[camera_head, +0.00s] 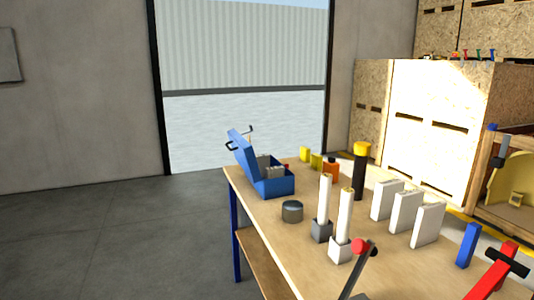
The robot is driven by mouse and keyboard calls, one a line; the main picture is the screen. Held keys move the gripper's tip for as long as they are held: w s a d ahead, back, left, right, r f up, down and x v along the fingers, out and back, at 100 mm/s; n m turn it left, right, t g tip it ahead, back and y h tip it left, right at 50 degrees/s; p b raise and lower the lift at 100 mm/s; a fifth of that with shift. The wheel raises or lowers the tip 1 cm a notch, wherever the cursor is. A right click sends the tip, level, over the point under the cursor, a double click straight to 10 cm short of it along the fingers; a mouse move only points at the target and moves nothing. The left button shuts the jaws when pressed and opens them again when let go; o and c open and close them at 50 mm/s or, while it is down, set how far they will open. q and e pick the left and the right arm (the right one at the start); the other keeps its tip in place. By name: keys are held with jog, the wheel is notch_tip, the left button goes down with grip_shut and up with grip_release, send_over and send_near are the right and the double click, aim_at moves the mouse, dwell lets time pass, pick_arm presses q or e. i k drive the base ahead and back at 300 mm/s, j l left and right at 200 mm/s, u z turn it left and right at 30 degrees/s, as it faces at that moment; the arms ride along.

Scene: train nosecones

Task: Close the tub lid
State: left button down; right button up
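A small round dark tub (292,212) stands on the wooden workbench, in front of an open blue toolbox. Its top looks grey-blue; the picture is too small to tell whether that is a lid or the tub's inside. The blue toolbox (279,186) has its blue lid (242,154) tipped up at its left side, with grey items inside. Neither of my grippers shows in the head view.
The workbench (265,233) also holds two pale sticks in blocks (344,217), a black bottle with a yellow cap (360,172), white upright cases (428,225), a blue block (468,245) and red-and-black tools (495,272). Bare floor (110,235) lies left.

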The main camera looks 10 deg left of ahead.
aim_at(239, 146)
jog(key=i+j+z, duration=0.4)
jog(key=j+z, duration=0.25)
jog(key=i+j+z, duration=0.3)
jog(key=k+j, duration=0.05)
jog(key=k, duration=0.05)
